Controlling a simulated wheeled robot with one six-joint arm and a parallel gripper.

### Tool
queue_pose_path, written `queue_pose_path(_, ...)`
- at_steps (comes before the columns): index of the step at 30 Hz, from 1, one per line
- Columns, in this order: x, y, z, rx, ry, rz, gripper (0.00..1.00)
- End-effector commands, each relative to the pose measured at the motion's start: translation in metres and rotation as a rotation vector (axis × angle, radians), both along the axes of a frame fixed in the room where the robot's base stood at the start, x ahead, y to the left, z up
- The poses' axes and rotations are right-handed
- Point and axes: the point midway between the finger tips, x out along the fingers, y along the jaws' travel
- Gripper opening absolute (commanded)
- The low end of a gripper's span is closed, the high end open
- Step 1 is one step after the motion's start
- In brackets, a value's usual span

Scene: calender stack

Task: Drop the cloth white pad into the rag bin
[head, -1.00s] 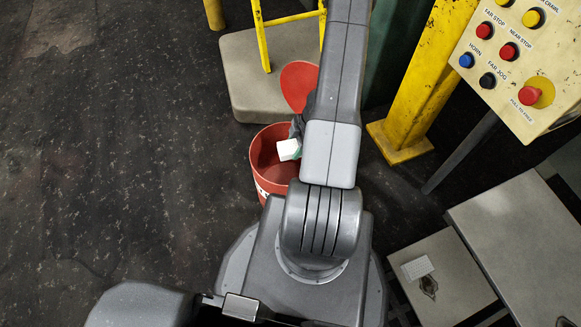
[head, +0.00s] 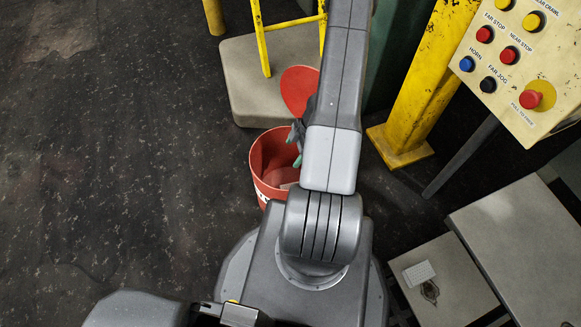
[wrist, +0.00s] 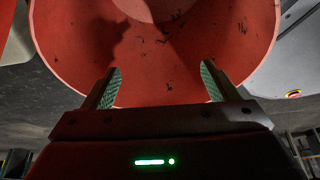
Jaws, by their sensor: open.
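The red rag bin (head: 258,160) stands on the floor left of my arm, with its round red lid (head: 299,90) tipped up behind it. My gripper (wrist: 160,72) is open with nothing between its green-lined fingers. In the head view it shows partly, over the bin's right side, mostly hidden by my arm. The wrist view looks into the bin's red inside (wrist: 180,75). No white pad shows between the fingers. A pale patch (head: 288,185) low inside the bin in the head view may be the pad, but I cannot tell for sure.
A yellow post (head: 415,90) and a control panel with buttons (head: 520,60) stand to the right. A grey box and table (head: 520,240) are at the lower right. A beige block (head: 250,75) sits behind the bin. The dark floor to the left is clear.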

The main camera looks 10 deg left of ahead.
Motion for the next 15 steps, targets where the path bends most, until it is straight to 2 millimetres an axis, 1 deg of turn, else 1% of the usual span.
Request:
queue_pose_path(1,0.001,0.0,0.013,0.0,-0.002,-0.001,0.81)
queue_pose_path(9,0.001,0.0,0.063,0.0,-0.003,-0.002,0.81)
queue_pose_path(12,0.001,0.0,0.077,0.0,-0.003,-0.002,0.81)
queue_pose_path(15,0.001,0.0,0.086,0.0,-0.001,0.0,0.81)
